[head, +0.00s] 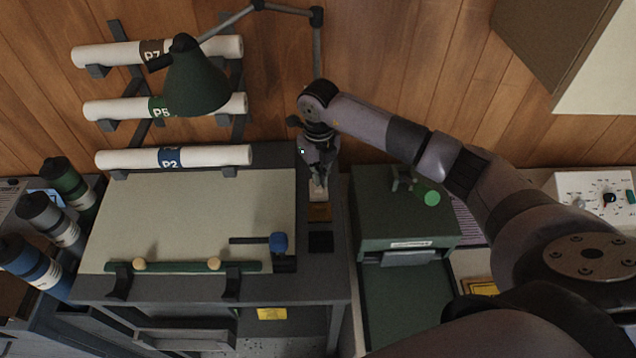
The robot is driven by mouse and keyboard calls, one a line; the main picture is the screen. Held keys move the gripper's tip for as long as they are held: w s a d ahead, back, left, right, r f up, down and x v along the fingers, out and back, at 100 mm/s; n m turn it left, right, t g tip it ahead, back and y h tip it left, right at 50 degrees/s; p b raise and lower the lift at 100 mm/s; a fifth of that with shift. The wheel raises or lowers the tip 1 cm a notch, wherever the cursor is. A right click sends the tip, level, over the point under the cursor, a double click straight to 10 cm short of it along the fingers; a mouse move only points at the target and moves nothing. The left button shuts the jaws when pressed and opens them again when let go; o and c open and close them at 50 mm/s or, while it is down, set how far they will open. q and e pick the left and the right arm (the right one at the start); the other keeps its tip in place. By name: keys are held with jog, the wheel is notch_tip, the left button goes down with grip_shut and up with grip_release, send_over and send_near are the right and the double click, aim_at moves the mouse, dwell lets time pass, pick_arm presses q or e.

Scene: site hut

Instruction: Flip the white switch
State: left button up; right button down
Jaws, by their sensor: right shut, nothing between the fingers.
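My right gripper (319,178) points down over the right edge strip of the dark desk, beside the drawing board. Its fingers are shut and empty. A small white part (318,193), which looks like the white switch, shows right at the fingertips, above a brown plate (318,212). The gripper partly hides it. I cannot tell whether the fingers touch it or which way it is tipped. My left gripper is out of view.
A drawing board (200,215) fills the desk to the left. A green lamp (195,82) and paper rolls (175,157) are behind it. A green machine (385,215) with a green button stands to the right. A white panel with knobs (595,190) is at far right.

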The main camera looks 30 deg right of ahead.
aim_at(319, 188)
jog(key=shift+s+f+b, duration=0.1)
jog(key=shift+f+b, duration=1)
jog(key=shift+f, duration=0.3)
dwell(0.9)
jog(key=shift+r, duration=0.15)
jog(key=shift+r+p, duration=0.8)
jog(key=shift+r, duration=0.1)
jog(key=shift+r+p, duration=1.45)
jog(key=shift+r, duration=1.05)
